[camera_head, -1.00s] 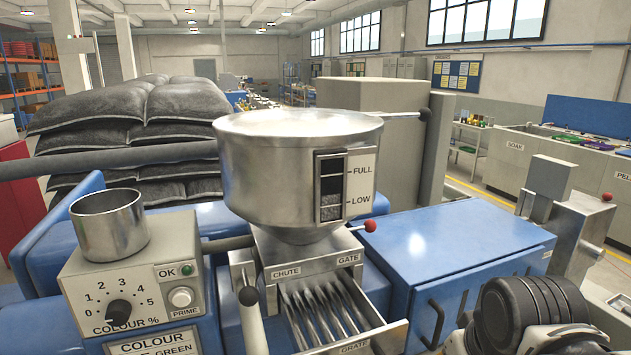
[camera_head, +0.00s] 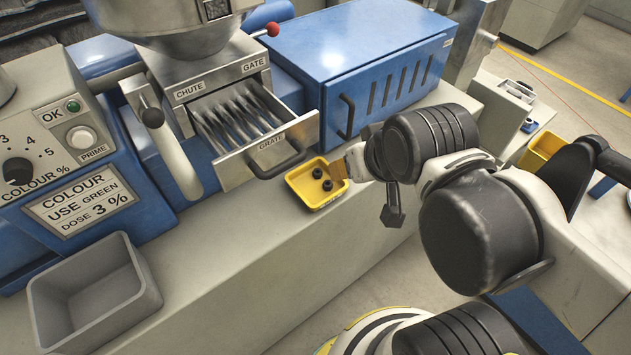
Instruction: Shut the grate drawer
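The grate drawer (camera_head: 268,143) is pulled out under the steel hopper's chute. Its metal bars show inside, and its front plate reads GRATE. A dark curved handle (camera_head: 285,162) is on the front. My gripper (camera_head: 384,190) is to the right of the drawer, apart from the handle, beside a small yellow tray (camera_head: 303,192). The wrist partly hides the gripper, and I cannot tell how far its fingers are apart. A tan-orange piece (camera_head: 338,170) shows between the tray and my gripper; I cannot tell whether it is held.
Two small black parts (camera_head: 323,180) are in the yellow tray. A grey bin (camera_head: 92,295) is at the lower left. A blue cabinet (camera_head: 345,60) is behind. Bare bench lies in front of the drawer.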

